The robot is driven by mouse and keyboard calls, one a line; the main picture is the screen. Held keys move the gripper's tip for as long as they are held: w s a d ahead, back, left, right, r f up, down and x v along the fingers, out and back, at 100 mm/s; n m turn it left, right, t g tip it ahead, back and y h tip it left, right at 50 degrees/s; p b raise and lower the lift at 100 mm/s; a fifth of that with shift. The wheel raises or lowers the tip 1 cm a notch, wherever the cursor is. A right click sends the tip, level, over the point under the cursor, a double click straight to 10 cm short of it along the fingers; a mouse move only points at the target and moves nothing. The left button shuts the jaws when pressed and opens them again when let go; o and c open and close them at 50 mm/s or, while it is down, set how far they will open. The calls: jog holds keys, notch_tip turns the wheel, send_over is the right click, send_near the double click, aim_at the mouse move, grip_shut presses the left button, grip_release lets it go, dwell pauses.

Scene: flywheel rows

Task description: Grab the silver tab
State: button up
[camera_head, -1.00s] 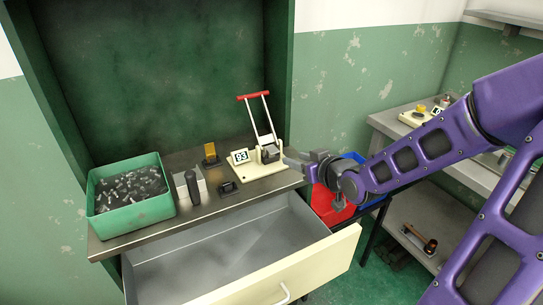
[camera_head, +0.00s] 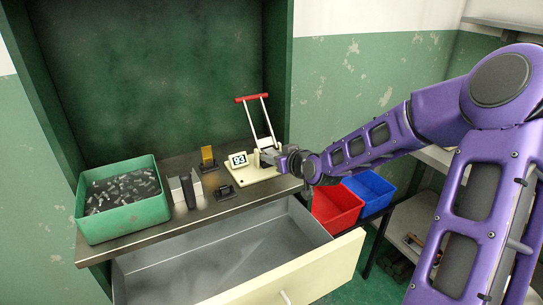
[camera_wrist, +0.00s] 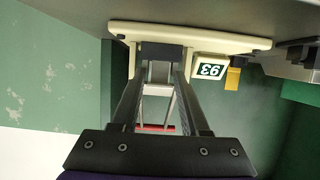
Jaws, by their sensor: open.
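A cream press (camera_head: 262,170) with a red-barred lever and a "93" display stands at the right end of the worktop. It also shows upside down in the wrist view (camera_wrist: 245,42). A small silver-grey piece (camera_wrist: 158,72), which looks like the silver tab, shows at the press's dark block (camera_wrist: 160,51). My gripper (camera_wrist: 160,80) is open, with one finger on each side of this piece. I cannot tell whether the fingers touch it. In the head view my gripper (camera_head: 272,154) is at the press's front right and hides part of it.
A green bin (camera_head: 120,222) of small silver pieces stands at the left. Between it and the press are a silver-and-black block (camera_head: 185,190), a yellow-topped stand (camera_head: 208,158) and a small black holder (camera_head: 225,191). An open drawer (camera_head: 230,258) juts out below. Red (camera_head: 335,209) and blue (camera_head: 372,190) bins stand right.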

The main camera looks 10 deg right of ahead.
grip_shut()
dwell(0.3)
